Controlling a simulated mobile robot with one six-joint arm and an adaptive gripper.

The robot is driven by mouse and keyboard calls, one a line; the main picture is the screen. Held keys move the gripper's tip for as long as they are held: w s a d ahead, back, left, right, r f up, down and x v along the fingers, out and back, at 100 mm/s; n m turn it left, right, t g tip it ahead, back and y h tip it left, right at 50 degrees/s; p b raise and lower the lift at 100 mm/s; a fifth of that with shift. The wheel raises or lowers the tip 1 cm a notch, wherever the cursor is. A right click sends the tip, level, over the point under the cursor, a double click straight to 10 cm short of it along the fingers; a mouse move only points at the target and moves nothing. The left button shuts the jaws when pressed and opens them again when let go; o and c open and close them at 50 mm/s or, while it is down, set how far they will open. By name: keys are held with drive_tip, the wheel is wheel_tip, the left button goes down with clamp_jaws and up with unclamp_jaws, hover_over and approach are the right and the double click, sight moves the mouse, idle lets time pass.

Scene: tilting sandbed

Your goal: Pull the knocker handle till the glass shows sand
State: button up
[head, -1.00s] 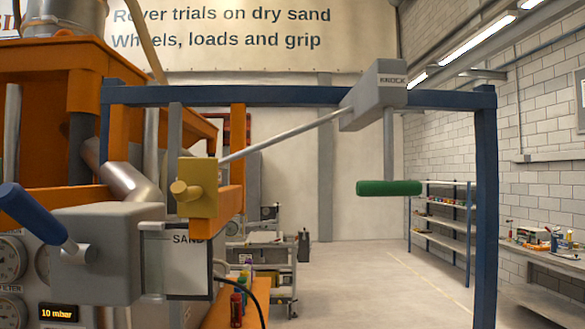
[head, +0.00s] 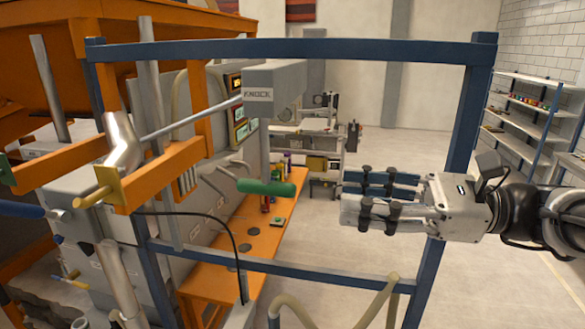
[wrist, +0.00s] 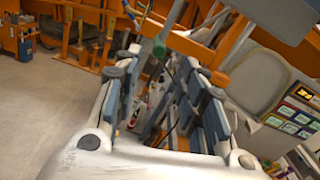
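The green knocker handle (head: 266,188) hangs on a grey bar below the grey box marked KNOCK (head: 274,85), left of my gripper in the head view. My gripper (head: 345,196) points left toward the handle, with a gap between the fingertips and the handle's right end. The fingers are apart and nothing is between them. In the wrist view the handle (wrist: 159,48) shows small beyond the spread fingertips (wrist: 163,66). I cannot make out the sand glass or its contents in the current views.
A blue frame (head: 285,48) surrounds the handle, with a post (head: 455,170) by my gripper and a lower bar (head: 280,270). An orange bench (head: 235,255) with small bottles is below. A thin rod (head: 190,120) runs left from the box.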

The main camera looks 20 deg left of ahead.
sight(264, 187)
drive_tip(key=a, duration=0.5)
drive_tip(key=s+a+p, duration=0.1)
drive_tip(key=a, duration=0.5)
drive_tip(key=s+a+p, duration=0.1)
drive_tip(key=a, duration=0.4)
drive_tip(key=shift+a, duration=0.35)
drive_tip(key=shift+c, duration=0.3)
clamp_jaws()
